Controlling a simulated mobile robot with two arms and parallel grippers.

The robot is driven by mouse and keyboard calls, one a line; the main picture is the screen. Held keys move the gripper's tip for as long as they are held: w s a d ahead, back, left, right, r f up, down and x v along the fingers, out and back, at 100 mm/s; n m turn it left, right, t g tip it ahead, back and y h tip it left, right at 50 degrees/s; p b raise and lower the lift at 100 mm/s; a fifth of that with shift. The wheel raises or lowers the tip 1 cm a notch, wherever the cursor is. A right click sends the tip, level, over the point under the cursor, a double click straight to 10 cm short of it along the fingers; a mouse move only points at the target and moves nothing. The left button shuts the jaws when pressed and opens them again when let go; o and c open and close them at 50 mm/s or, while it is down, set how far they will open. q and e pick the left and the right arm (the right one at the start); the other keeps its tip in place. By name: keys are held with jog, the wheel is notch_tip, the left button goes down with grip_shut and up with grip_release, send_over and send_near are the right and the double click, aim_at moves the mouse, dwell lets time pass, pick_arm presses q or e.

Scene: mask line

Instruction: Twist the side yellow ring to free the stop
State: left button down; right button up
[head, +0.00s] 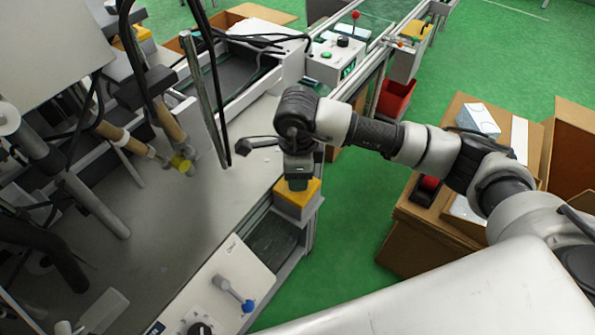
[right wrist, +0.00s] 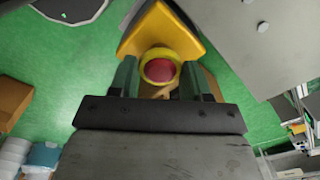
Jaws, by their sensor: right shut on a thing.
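The side emergency stop shows in the right wrist view as a red button (right wrist: 159,71) inside a yellow ring (right wrist: 159,52), on a yellow housing (right wrist: 185,28). In the head view the yellow housing (head: 298,203) sits at the machine table's right edge; its button and ring are hidden under my gripper. My right gripper (head: 296,184) points down over it. In the right wrist view its two green fingers (right wrist: 159,78) stand on either side of the ring, shut on it. My left gripper is not in view.
A white control panel (head: 215,292) with a blue-handled switch lies below the housing. A grey machine table (head: 170,235) with rods and cables is on the left. Cardboard boxes (head: 425,240) stand on the green floor at right. A red bin (head: 396,98) is behind my arm.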

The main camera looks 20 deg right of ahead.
jog(key=o, duration=0.9)
jog(key=shift+o, duration=0.2)
notch_tip(320, 180, up, 11)
jog(key=b, duration=0.1)
jog(key=shift+f, duration=0.15)
